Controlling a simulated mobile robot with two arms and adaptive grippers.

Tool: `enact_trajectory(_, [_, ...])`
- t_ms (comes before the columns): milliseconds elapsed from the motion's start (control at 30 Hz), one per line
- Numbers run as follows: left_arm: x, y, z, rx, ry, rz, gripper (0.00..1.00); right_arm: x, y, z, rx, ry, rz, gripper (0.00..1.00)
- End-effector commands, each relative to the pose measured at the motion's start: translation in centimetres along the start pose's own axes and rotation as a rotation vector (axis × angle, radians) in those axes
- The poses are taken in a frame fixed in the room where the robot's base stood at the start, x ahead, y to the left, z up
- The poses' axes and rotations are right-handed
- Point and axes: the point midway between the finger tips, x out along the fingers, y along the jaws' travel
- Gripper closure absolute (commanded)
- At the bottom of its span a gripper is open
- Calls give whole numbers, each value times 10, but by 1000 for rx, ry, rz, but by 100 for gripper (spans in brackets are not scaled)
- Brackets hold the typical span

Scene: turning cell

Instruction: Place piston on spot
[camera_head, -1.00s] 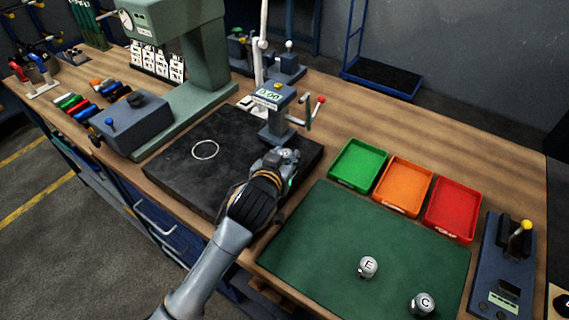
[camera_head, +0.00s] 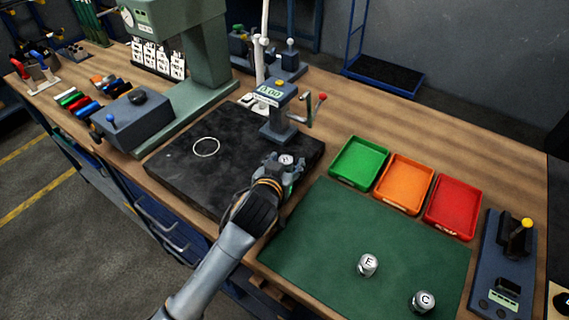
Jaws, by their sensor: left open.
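A silver piston (camera_head: 286,159) with a marking on top stands at the right part of the black plate (camera_head: 185,178), just in front of the digital gauge. My left gripper (camera_head: 284,168) is open around or close beside this piston; the fingers partly hide it, and I cannot tell whether they touch it. A white ring (camera_head: 206,147) marks a spot on the black plate, left of the gripper, and it is empty. Two more pistons, marked E (camera_head: 368,265) and C (camera_head: 423,302), stand on the green mat (camera_head: 330,235). My right gripper is not in view.
The gauge stand (camera_head: 277,105) with a red-knobbed lever rises behind the piston. A green tray (camera_head: 358,162), an orange tray (camera_head: 404,184) and a red tray (camera_head: 453,207) sit empty behind the mat. A green press (camera_head: 205,60) stands back left. The plate's left part is clear.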

Motion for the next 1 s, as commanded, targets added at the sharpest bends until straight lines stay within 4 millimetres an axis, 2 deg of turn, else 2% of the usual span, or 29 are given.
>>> enact_trajectory(167, [-12,0,-1,-1,1,1,46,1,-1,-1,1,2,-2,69])
enact_trajectory(500, [-82,0,-1,-1,1,1,46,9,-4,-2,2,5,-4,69])
enact_trajectory(633, [-103,0,-1,-2,1,1,46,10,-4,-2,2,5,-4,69])
enact_trajectory(800, [-118,0,-2,0,1,0,46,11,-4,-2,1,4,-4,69])
enact_trajectory(1000, [-121,0,-2,1,0,-1,46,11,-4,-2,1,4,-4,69])
